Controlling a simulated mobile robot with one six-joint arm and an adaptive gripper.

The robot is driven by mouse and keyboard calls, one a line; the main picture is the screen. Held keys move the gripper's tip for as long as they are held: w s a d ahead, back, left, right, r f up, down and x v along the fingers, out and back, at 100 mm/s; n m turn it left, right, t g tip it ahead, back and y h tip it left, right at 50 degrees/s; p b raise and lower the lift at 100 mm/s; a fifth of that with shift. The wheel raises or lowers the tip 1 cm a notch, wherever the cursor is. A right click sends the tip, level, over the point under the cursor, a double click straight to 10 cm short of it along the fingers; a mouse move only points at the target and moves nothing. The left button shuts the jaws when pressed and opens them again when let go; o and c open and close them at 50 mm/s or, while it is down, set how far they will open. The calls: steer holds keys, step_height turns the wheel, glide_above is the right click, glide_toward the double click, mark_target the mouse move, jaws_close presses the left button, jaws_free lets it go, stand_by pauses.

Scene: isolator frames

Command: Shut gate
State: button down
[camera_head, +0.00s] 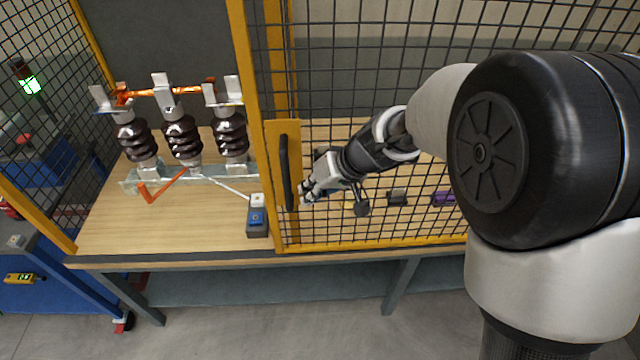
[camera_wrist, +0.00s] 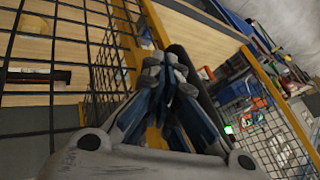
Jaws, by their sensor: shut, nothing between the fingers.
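The gate is a yellow-framed panel of black wire mesh (camera_head: 375,80) in front of the right part of the wooden bench. Its left edge carries a yellow plate with a black upright handle (camera_head: 285,172). My gripper (camera_head: 306,193) is shut and empty, just right of the handle in the head view. In the wrist view the closed fingertips (camera_wrist: 165,65) are beside the black handle (camera_wrist: 195,80), overlapping it in the picture. I cannot tell whether they touch it. The opening left of the gate shows the bench uncovered.
An isolator with brown insulators (camera_head: 183,137) and an orange bar stands on the bench (camera_head: 110,225) behind the opening. A small box with a blue button (camera_head: 257,217) sits at the front edge. Fixed mesh (camera_head: 40,120) closes the left side. Small items, one purple (camera_head: 443,199), lie behind the gate mesh.

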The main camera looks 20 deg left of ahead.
steer(key=shift+x, duration=1.5)
steer(key=shift+r, duration=0.1)
